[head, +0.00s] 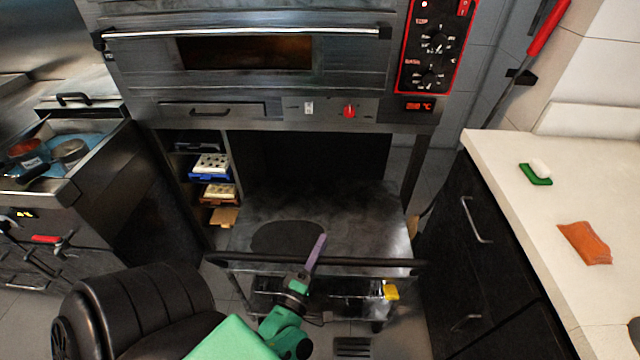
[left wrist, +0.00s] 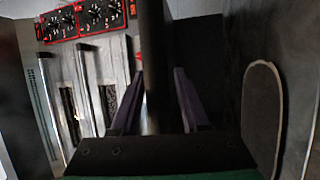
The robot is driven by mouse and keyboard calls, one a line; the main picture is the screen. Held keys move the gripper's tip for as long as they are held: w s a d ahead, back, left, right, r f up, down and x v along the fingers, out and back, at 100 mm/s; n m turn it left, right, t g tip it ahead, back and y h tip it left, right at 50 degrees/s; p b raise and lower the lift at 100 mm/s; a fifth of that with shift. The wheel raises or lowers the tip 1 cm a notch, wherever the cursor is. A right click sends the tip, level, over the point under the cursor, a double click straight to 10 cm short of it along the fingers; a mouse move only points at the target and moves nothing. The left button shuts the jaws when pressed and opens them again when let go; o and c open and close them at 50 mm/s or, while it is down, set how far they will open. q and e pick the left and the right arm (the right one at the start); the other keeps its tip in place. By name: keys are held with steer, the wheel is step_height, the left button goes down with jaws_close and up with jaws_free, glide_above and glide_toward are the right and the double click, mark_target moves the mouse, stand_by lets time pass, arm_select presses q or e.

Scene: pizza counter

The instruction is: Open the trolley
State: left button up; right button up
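The trolley is a low grey metal cart (head: 365,225) under the oven, with a dark round patch on its top. A black handle bar (head: 385,263) runs across its front. My left gripper (head: 319,243) has purple fingers and crosses the handle near its middle. The left wrist view shows a dark upright bar (left wrist: 156,50), apparently the handle, between my left fingers (left wrist: 157,75). The fingers stand apart on its two sides. Firm contact does not show. My right gripper is not in view.
The oven (head: 240,70) stands above the trolley. A black drawer cabinet with a white counter (head: 540,220) stands close on the right, with an orange packet (head: 585,243) on it. A shelf with trays (head: 212,168) and a fryer (head: 60,190) are on the left.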

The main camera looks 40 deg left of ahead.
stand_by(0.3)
arm_select(q)
steer(key=b+v, duration=0.2)
steer(key=v, duration=1.2)
steer(key=shift+s, duration=0.25)
steer(key=shift+d+f, duration=0.1)
steer(key=shift+d, duration=0.05)
